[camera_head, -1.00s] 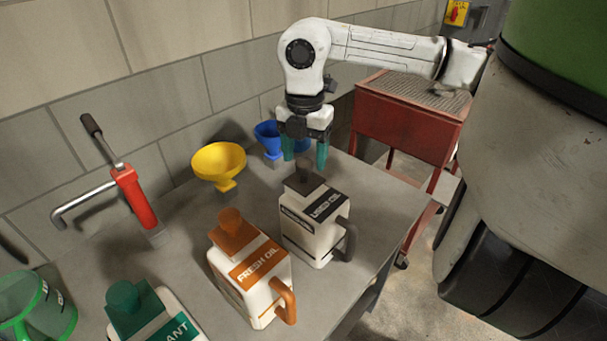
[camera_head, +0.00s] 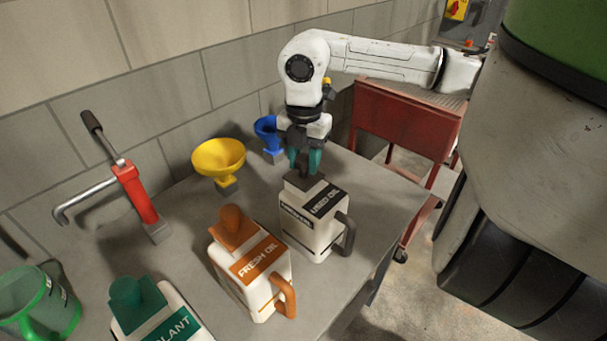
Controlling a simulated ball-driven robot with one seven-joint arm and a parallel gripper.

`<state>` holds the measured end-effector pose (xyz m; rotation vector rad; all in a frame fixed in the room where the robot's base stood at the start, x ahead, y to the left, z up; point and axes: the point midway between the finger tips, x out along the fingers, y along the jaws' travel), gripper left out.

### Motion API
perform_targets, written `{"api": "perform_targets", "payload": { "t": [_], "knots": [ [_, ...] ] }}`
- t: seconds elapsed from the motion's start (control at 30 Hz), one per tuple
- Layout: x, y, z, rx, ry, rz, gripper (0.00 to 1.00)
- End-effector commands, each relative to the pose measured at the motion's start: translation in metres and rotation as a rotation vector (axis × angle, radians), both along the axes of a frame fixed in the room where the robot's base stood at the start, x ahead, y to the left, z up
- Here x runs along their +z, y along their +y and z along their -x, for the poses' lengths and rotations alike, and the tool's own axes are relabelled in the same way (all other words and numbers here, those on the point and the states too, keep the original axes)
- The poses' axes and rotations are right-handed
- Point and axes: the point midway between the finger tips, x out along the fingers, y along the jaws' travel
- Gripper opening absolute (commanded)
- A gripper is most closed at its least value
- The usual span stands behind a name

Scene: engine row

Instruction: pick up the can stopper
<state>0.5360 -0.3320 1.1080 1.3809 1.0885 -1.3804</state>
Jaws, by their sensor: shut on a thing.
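The white USED OIL can (camera_head: 318,235) stands upright on the grey table, with a dark handle on its right. Its dark stopper (camera_head: 305,182) is at the can's top; I cannot tell whether it is still seated. My gripper (camera_head: 306,167) points straight down over this can, its teal fingers shut on the stopper's upper part, which they partly hide. The white FRESH OIL can (camera_head: 250,285) stands to the front left, with an orange stopper (camera_head: 233,225). A can with green stopper (camera_head: 130,300) is at the bottom left, partly cut off.
A yellow funnel (camera_head: 218,158) and a blue funnel (camera_head: 268,135) stand behind the cans by the block wall. A red hand pump (camera_head: 135,192) is at the left, with a green clear jug (camera_head: 38,300) below it. A red cart (camera_head: 405,120) stands beyond the table's right edge.

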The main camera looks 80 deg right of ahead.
Motion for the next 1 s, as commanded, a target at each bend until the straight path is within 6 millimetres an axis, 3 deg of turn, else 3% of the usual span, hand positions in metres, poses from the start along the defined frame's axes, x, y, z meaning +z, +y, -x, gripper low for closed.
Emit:
{"api": "perform_targets", "payload": {
  "t": [0.13, 0.57, 0.73, 1.0],
  "knots": [
    [0.000, 0.000, 0.000, 0.000, 0.000, 0.000, 0.04],
    [0.009, -0.001, 0.000, 0.000, 0.001, 0.003, 0.04],
    [0.030, -0.001, 0.000, 0.001, 0.000, 0.005, 0.04],
    [0.084, -0.013, 0.047, -0.007, 0.001, 0.007, 0.04]
  ]
}}
